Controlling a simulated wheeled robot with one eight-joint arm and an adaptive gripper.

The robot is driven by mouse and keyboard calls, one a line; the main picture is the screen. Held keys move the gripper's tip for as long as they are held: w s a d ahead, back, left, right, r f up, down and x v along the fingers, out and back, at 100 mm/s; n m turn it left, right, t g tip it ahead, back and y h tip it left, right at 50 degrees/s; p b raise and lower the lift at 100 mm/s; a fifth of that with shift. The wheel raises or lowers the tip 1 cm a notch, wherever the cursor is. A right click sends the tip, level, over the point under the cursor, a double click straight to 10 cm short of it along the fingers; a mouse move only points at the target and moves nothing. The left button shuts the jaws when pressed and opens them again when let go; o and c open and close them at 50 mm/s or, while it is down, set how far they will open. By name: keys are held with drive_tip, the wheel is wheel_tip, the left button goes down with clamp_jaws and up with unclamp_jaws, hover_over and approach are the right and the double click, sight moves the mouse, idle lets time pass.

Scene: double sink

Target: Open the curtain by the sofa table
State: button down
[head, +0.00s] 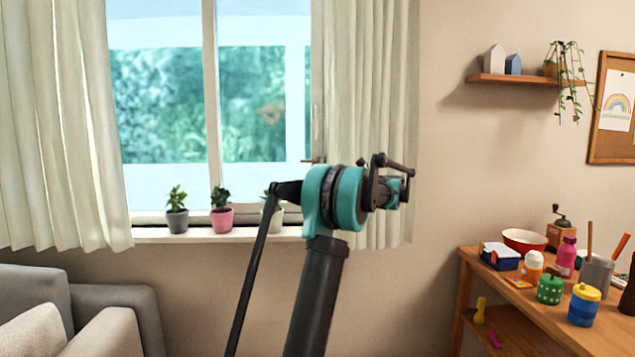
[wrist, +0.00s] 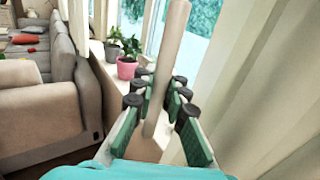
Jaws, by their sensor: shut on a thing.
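Two pale curtains flank the window in the head view: the left curtain (head: 55,130) by the sofa and the right curtain (head: 372,75) on the table's side. My gripper (head: 393,185) is in front of the right curtain, partly hidden by its own wrist. In the wrist view, my gripper (wrist: 160,112) is shut on a pale upright strip (wrist: 170,55) between its green-padded fingers. I cannot tell if this strip is the curtain's edge. The right curtain's folds (wrist: 240,90) hang close on the right. The wooden table (head: 510,290) stands at the right in the head view.
Potted plants stand on the sill, among them a grey pot (head: 177,220) and a pink pot (head: 222,219). A grey sofa (head: 110,310) is at lower left. The tabletop holds several small items, including a red bowl (head: 525,239). A shelf (head: 525,79) hangs above.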

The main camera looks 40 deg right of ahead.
drive_tip(key=shift+s+d, duration=0.15)
drive_tip(key=c, duration=1.5)
unclamp_jaws()
drive_tip(key=v, duration=1.2)
